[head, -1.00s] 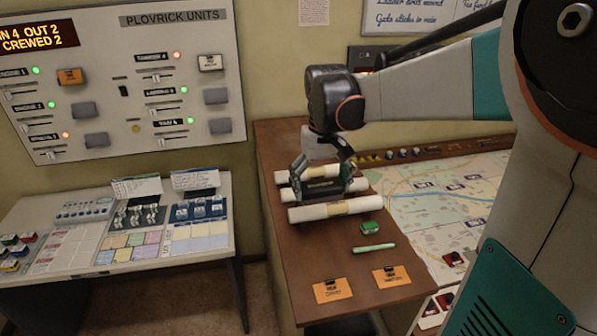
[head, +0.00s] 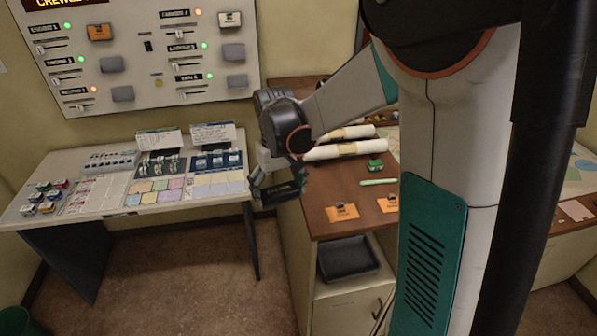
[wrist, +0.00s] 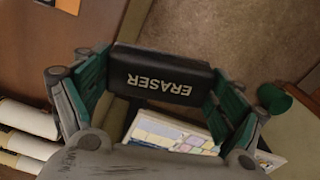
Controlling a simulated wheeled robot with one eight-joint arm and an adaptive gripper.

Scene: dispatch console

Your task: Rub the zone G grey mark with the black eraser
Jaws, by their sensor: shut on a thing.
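My gripper (head: 279,186) is shut on the black eraser (wrist: 158,72), a dark block lettered ERASER. In the wrist view the fingers (wrist: 165,90) hold it at its two ends, clear of any surface. In the head view the gripper is in front of the left edge of the wooden console (head: 322,213), beside the gap to the white desk. The map (head: 393,133) on the console is almost wholly hidden behind my arm. No zone G label or grey mark can be made out.
White paper rolls (head: 345,151), a green block (head: 375,166) and a pale green stick (head: 378,182) lie on the console. Orange cards (head: 342,212) lie near its front edge. The white desk (head: 165,208) stands left, with open floor (head: 190,270) before it.

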